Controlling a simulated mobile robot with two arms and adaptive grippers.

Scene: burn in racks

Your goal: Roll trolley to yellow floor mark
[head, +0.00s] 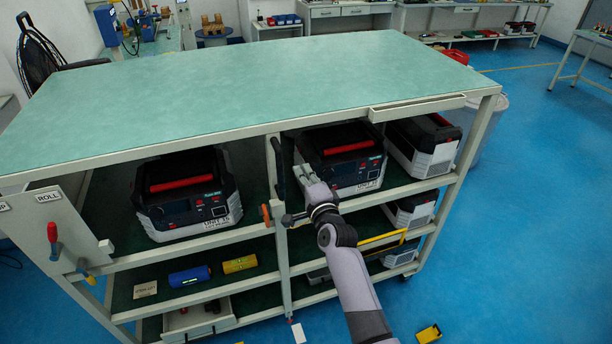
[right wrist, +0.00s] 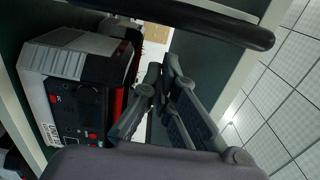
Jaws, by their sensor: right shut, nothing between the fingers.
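The trolley is a large frame with a green top (head: 250,85) and open shelves, and a caster shows low at its right end. My right gripper (head: 306,176) is at the trolley's front, just right of the middle post (head: 280,220). It is shut and empty, beside a black upright handle (head: 277,160). In the right wrist view the fingers (right wrist: 168,68) are together below a black bar (right wrist: 190,22), apart from it in the picture. A thin yellowish line (head: 520,67) runs on the blue floor at the far right. My left gripper is out of view.
Black-and-grey units (head: 187,195) stand on the shelves. A panel labelled ROLL (head: 48,197) with a red-handled lever (head: 53,240) is at the left end. A yellow item (head: 429,334) lies on the floor in front. Blue floor is open to the right; a white bin (head: 485,125) stands behind.

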